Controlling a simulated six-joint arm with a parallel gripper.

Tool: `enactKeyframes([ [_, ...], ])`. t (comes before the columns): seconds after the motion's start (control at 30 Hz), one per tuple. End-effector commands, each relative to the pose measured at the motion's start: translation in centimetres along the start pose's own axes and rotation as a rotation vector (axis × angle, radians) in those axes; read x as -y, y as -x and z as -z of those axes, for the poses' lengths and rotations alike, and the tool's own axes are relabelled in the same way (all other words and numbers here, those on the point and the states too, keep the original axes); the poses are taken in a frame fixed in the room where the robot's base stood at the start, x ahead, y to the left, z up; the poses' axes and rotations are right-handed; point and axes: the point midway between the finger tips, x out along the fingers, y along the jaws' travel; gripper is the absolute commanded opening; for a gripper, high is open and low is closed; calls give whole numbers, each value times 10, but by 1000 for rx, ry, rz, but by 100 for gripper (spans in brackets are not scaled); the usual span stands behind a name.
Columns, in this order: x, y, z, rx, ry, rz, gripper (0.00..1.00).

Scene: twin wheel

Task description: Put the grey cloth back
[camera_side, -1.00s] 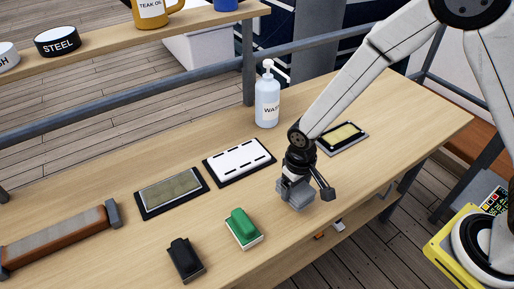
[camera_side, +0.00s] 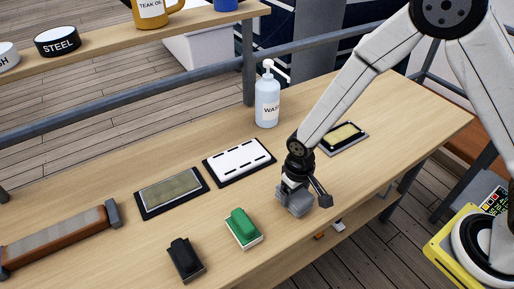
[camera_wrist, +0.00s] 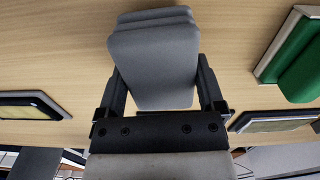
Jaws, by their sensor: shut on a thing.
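My gripper (camera_side: 297,181) is shut on the grey cloth (camera_side: 296,201), a folded grey block, at the front right of the wooden table. In the wrist view the cloth (camera_wrist: 155,60) sits between the two black fingers of my gripper (camera_wrist: 162,90), with its layered folds at the far end. It looks tilted in the side view. I cannot tell whether its lower edge touches the table.
Left of the cloth stand a green-handled block (camera_side: 241,225) and a black block (camera_side: 184,257). Behind are an olive panel (camera_side: 172,192), a white slotted plate (camera_side: 238,161), a wash bottle (camera_side: 267,100) and a yellow-topped tray (camera_side: 343,136). A brown bar (camera_side: 60,240) lies far left.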

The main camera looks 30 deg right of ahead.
Motion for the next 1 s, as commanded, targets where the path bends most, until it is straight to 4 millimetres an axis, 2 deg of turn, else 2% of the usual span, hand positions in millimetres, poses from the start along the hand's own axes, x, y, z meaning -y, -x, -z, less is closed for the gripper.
enactKeyframes([
  [1.0, 0, -9, 0, 0, 0, 0, 30],
])
